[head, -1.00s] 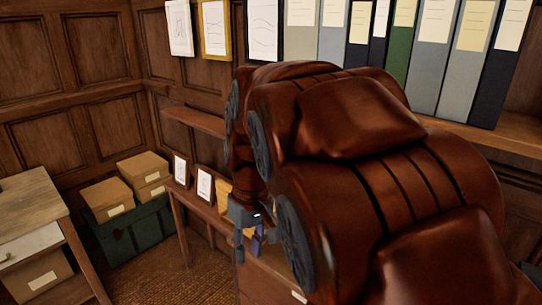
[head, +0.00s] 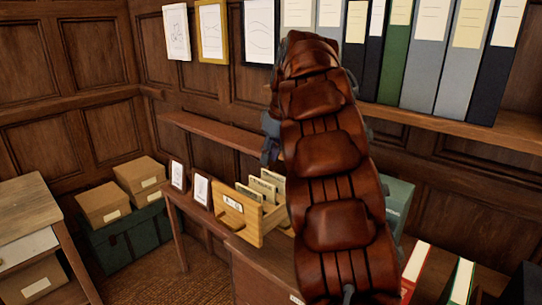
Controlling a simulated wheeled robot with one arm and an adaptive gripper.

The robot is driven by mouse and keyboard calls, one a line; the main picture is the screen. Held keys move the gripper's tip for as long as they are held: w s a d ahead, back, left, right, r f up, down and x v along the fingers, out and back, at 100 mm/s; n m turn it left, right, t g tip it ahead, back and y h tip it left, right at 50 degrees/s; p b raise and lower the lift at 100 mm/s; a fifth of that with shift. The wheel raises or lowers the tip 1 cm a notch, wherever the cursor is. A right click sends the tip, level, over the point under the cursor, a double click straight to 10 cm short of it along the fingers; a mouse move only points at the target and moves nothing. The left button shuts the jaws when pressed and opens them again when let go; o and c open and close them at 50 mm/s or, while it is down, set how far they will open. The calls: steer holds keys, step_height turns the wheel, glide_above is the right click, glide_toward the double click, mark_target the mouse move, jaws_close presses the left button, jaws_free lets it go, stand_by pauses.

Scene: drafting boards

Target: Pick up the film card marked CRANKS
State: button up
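A wooden card box (head: 235,222) with a small label on its front stands on the desk. Several cream film cards (head: 262,189) stand upright in it. Their markings are too small to read, so I cannot tell which one is CRANKS. My gripper (head: 270,148) is mostly hidden behind my brown arm, above and behind the cards and apart from them. Its fingers do not show clearly. My arm covers the right side of the box.
Two small framed cards (head: 201,189) stand left of the box. A wall shelf (head: 225,134) runs behind it, and a higher shelf (head: 455,124) holds several binders. A green box (head: 398,200) and red and green folders (head: 416,268) are right of my arm.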

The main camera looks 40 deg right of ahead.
mark_target(262, 184)
steer(key=shift+b+x, duration=2.35)
steer(key=shift+x, duration=3.7)
steer(key=shift+c, duration=1)
steer(key=shift+c, duration=0.3)
jaws_close()
steer(key=shift+r, duration=0.35)
step_height(262, 184, up, 12)
steer(key=p, duration=0.5)
